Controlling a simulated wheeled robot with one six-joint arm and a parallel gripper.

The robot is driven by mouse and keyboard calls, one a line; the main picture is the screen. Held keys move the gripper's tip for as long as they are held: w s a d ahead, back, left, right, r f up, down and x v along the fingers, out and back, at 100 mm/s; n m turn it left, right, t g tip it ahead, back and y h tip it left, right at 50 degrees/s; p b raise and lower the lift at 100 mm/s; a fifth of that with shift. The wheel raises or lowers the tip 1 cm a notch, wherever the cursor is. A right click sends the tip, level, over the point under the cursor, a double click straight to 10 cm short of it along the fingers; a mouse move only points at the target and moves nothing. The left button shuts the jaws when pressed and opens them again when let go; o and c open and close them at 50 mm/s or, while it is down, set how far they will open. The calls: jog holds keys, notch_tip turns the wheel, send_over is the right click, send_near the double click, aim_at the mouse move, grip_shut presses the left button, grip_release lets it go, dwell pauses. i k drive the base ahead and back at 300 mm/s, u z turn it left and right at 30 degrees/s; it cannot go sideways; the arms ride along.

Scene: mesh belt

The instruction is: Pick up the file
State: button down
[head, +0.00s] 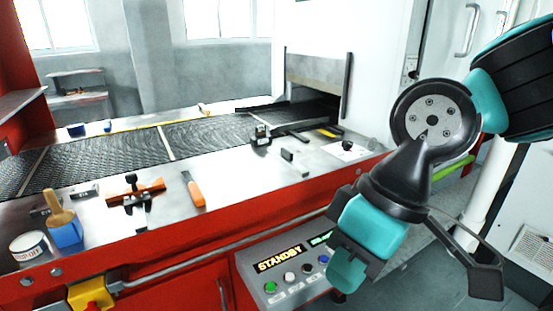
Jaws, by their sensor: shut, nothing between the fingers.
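An orange-handled tool (195,192) lies on the steel ledge in front of the mesh belt, left of centre. It has a short dark end and may be the file, but it is too small to be sure. Another dark long tool with a yellow part (327,132) lies at the belt's far right end; I cannot tell what it is. My gripper (346,279) is at the lower right, in front of the red machine and beside the control panel. It is shut and empty, well apart from the tools on the ledge.
A clamp with orange parts (133,196), a blue block holding a wooden-handled brush (65,228) and a white tub (29,246) stand on the left ledge. A black item (261,135) and a small block (294,160) lie to the right. The control panel (283,275) reads STANDBY.

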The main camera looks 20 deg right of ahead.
aim_at(199, 199)
jog(key=u, duration=0.5)
jog(key=i, duration=1)
jog(key=u, duration=0.4)
